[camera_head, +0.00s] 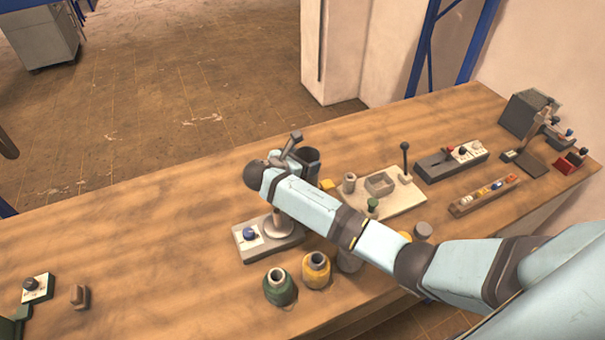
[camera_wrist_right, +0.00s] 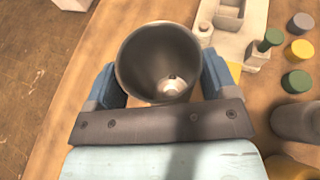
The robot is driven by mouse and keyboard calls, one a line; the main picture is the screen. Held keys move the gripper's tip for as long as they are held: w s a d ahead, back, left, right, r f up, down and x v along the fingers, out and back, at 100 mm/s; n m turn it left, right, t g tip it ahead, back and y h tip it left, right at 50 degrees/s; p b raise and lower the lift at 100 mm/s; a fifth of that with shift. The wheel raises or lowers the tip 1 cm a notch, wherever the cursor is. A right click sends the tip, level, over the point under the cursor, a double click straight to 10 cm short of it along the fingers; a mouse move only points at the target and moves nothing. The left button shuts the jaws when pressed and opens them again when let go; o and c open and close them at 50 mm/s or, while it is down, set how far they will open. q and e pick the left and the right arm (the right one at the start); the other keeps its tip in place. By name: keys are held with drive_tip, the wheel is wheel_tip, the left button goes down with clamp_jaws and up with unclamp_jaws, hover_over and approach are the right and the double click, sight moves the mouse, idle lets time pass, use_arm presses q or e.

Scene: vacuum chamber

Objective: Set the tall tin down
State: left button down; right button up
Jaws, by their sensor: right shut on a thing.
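The tall tin (camera_wrist_right: 150,70) is a dark grey, open-topped cup, seen from above in the right wrist view with a small bright spot at its bottom. In the head view the tin (camera_head: 309,158) shows partly behind my right gripper (camera_head: 291,155). The gripper is shut on the tin, with one blue finger on each side of it in the wrist view. The tin's base is hidden, so I cannot tell whether it touches the table. My left gripper is not in view.
On the wooden table (camera_head: 150,225), a pale tray (camera_head: 400,199) with a lever stands right of the tin. A grey box with a blue knob (camera_head: 250,233), a green jar (camera_head: 279,287) and a yellow jar (camera_head: 316,269) stand nearer. The table left of the tin is clear.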

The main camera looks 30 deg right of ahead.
use_arm(q)
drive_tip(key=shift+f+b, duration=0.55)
drive_tip(key=shift+b, duration=0.05)
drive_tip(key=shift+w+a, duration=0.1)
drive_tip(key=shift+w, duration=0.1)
use_arm(e)
wheel_tip(320, 180, up, 13)
drive_tip(key=shift+r, duration=0.15)
